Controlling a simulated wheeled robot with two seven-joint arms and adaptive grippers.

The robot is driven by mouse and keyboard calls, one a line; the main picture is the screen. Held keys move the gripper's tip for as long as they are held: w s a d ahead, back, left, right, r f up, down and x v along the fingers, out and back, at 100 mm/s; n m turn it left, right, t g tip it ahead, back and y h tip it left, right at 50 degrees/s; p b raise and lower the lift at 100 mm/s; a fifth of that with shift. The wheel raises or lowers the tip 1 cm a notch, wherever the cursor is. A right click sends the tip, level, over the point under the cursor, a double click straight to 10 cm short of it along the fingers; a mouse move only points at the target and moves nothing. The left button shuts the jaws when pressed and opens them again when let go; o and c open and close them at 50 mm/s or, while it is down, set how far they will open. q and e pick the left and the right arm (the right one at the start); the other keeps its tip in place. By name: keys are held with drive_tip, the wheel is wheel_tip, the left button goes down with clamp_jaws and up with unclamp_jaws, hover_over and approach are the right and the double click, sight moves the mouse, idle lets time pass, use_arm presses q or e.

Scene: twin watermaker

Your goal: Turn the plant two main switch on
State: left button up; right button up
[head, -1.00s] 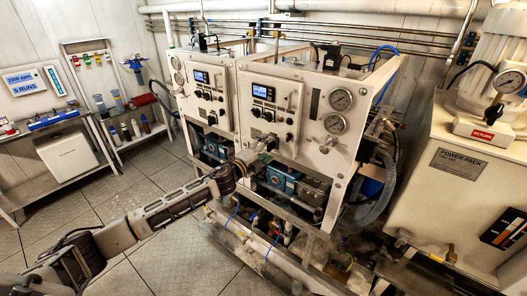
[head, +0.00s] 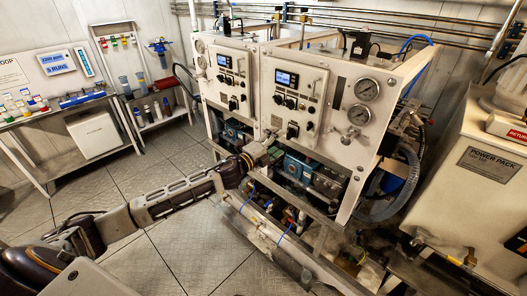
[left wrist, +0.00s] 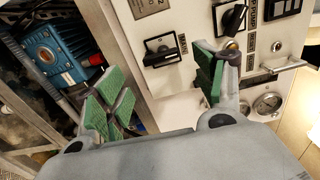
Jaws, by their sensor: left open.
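Two white watermaker panels stand side by side in the head view. The right-hand panel (head: 327,88) has a lit display, several black knobs and a black rotary switch (head: 292,131) near its lower edge. My left gripper (head: 268,147) is just below and left of that switch. In the left wrist view a black switch (left wrist: 162,51) with a label that seems to read MAIN lies beyond the gap between my left gripper's green-padded fingers (left wrist: 166,78). The fingers are apart with nothing between them, and no contact with the switch shows. My right gripper is not in view.
A blue pump (head: 299,167) sits in the frame under the panel; it also shows in the left wrist view (left wrist: 55,50). Pressure gauges (head: 366,89) are at the panel's right. A power pack (head: 470,185) stands at right. The tiled floor at left is clear.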

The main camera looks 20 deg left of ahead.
use_arm(q)
drive_tip(key=v, duration=0.6)
drive_tip(key=shift+s, duration=0.3)
idle(0.4)
idle(0.8)
